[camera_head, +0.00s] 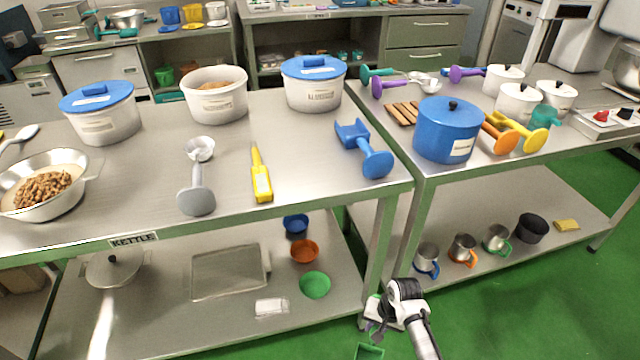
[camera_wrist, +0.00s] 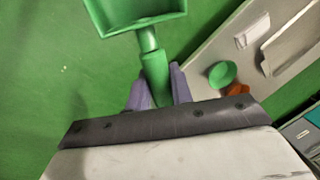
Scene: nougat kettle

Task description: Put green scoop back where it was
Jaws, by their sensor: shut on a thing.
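The green scoop (camera_wrist: 154,68) is held by its handle between the two purple-grey fingers of my gripper (camera_wrist: 158,88) in the wrist view. Its open bowl points away from the gripper, with its far edge cut off by the frame. In the head view my gripper (camera_head: 375,328) is low in front of the tables, over the green floor. Part of the green scoop (camera_head: 369,352) shows below it at the bottom edge. The spot where the scoop was earlier cannot be told from these frames.
The left table (camera_head: 270,222) holds a grey scoop (camera_head: 197,190), a blue scoop (camera_head: 366,150), a yellow tool (camera_head: 260,175) and lidded tubs. The right table (camera_head: 600,142) holds a blue pot (camera_head: 447,130), orange and yellow scoops and white pots. A green bowl (camera_head: 315,285) is on the lower shelf.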

